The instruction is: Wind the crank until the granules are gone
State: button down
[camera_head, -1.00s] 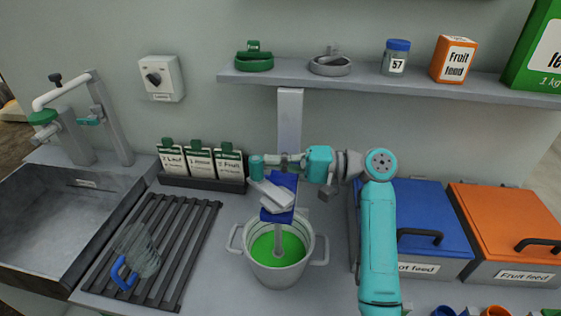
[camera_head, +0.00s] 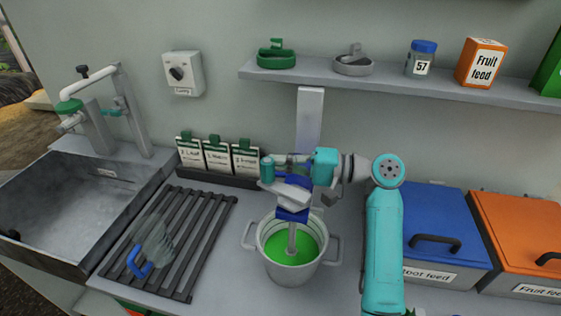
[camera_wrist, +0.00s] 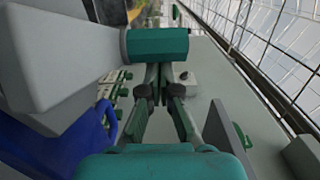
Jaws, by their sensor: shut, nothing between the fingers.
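A teal crank knob (camera_head: 267,169) stands at the left end of a light grey crank part (camera_head: 286,193), above a blue block (camera_head: 293,214). A grey shaft (camera_head: 291,240) runs down into a pale pot (camera_head: 290,274) of bright green liquid (camera_head: 308,247). I cannot make out separate granules at this size. My gripper (camera_head: 287,161) reaches in from the right, its fingers shut and empty beside the knob. In the wrist view the shut fingertips (camera_wrist: 164,74) are close to the knob (camera_wrist: 158,44); I cannot tell whether they touch it.
A slatted rack (camera_head: 187,255) with a blue-handled whisk-like tool (camera_head: 140,262) lies left of the pot, beside a sink (camera_head: 70,205). Label cards (camera_head: 218,156) stand behind. Blue (camera_head: 437,220) and orange (camera_head: 515,235) lidded bins are at right. A shelf (camera_head: 390,82) hangs above.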

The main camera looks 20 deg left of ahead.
dwell(0.3)
jog(key=shift+w+d, duration=0.15)
jog(key=shift+d, duration=1.1)
jog(key=shift+w+d, duration=0.2)
jog(key=shift+d, duration=1.05)
jog(key=shift+w+d, duration=0.15)
jog(key=shift+d, duration=1.1)
